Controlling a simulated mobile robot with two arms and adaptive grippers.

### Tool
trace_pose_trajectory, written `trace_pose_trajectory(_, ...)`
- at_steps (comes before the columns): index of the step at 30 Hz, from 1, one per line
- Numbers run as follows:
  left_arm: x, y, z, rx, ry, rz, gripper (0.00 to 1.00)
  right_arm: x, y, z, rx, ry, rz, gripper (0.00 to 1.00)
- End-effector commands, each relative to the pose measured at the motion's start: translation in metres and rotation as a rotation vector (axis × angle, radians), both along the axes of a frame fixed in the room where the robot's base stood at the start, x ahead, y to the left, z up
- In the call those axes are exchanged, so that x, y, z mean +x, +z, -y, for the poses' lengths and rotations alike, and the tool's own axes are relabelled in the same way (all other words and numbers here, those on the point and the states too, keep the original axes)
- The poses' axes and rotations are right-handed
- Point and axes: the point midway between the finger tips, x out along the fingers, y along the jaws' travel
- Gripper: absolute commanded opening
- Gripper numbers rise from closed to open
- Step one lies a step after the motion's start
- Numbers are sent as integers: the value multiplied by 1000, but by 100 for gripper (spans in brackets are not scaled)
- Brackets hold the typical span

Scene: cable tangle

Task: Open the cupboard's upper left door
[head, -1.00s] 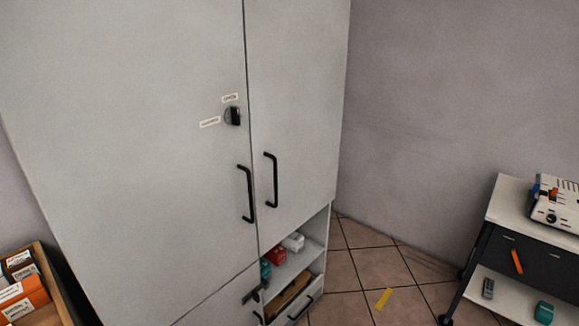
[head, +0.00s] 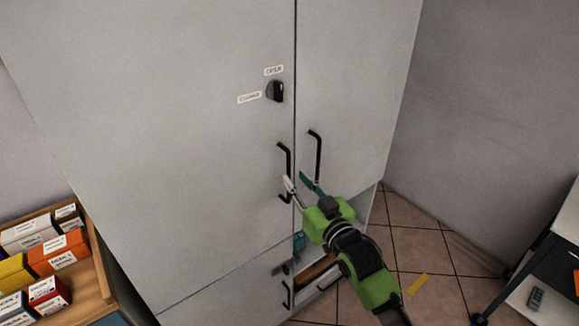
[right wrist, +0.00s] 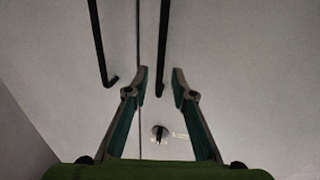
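The cupboard's upper left door (head: 190,150) is closed, flush with the right door (head: 350,90). Its black bar handle (head: 287,158) stands near the centre seam; in the right wrist view this handle (right wrist: 163,45) lines up between my fingertips. A black knob (head: 275,91) sits above it, its grip roughly upright beneath a label (head: 273,70) that seems to read OPEN. My right gripper (head: 299,183) is open, its fingertips at the handle's lower part, one overlapping it; contact cannot be told. The knob also shows in the right wrist view (right wrist: 160,132). My left gripper is not in view.
The right door's handle (head: 316,157) is close beside my right gripper. Lower shelves and a drawer lie below the right door, partly hidden by my arm. A wooden tray of boxes (head: 92,275) is at left. A cart (head: 545,265) stands at right; tiled floor lies between.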

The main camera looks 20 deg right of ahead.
Motion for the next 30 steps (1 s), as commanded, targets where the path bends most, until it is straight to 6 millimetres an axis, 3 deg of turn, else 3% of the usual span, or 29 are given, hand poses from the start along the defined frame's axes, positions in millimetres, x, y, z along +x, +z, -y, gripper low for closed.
trace_pose_trajectory(3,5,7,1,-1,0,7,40,23,3,-4,1,1,2,24)
trace_pose_trajectory(9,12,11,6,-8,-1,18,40,46,1,-7,0,0,1,24)
trace_pose_trajectory(22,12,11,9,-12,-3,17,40,54,0,-9,0,1,0,24)
trace_pose_trajectory(25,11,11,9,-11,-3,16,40,54,0,-9,0,1,0,0)
trace_pose_trajectory(30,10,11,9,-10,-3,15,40,54,0,-9,0,1,0,0)
